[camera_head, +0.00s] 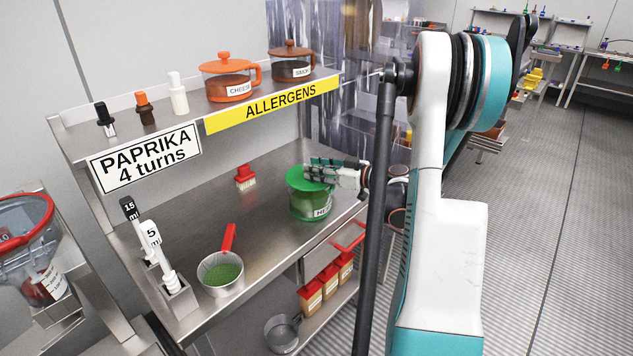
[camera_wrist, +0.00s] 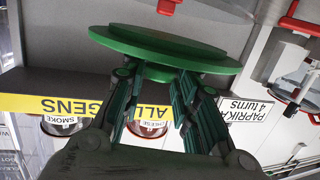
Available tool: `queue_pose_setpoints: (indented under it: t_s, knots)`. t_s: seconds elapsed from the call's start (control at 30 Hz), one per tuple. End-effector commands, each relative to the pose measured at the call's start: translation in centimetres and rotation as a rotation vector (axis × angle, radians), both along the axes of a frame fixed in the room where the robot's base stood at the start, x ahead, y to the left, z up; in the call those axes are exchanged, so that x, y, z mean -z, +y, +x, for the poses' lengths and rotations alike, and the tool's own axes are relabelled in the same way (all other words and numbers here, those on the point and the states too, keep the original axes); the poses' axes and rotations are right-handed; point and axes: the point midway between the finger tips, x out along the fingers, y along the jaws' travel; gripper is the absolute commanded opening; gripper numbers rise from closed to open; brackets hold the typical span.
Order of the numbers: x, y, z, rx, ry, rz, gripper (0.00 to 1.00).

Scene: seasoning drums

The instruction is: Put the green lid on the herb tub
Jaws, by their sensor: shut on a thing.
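The green lid (camera_head: 302,184) is at the mouth of the green herb tub (camera_head: 312,209), which stands on the steel bench near its right end. I cannot tell whether the lid rests on the rim or hovers just above it. My gripper (camera_head: 318,172) reaches in from the right and is shut on the lid's top. In the wrist view the lid (camera_wrist: 165,42) is a wide green disc, with the fingertips of my gripper (camera_wrist: 165,85) on its smaller round part. The tub cannot be made out in the wrist view.
A metal pot (camera_head: 221,276) with green herbs and a red handle stands at the bench front. Measuring spoons stand in a holder (camera_head: 178,300) at left.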

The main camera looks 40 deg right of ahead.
Motion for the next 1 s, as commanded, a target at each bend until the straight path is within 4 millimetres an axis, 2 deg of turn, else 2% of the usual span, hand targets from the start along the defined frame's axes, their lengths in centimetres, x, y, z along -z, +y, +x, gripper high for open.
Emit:
queue_pose_setpoints:
  t_s: [0.1,0.2,0.57,0.6,0.7,1.0]
  knots:
    - [2.1,0.0,0.0,0.000,0.000,0.000,0.04]
    - [3.3,0.0,0.0,0.000,0.000,0.000,0.04]
    - [3.6,0.0,0.0,0.000,0.000,0.000,0.04]
    - [3.7,0.0,0.0,0.000,0.000,0.000,0.30]
    - [3.6,0.0,0.0,0.000,0.000,0.000,0.48]
    - [3.5,0.0,0.0,0.000,0.000,0.000,0.48]
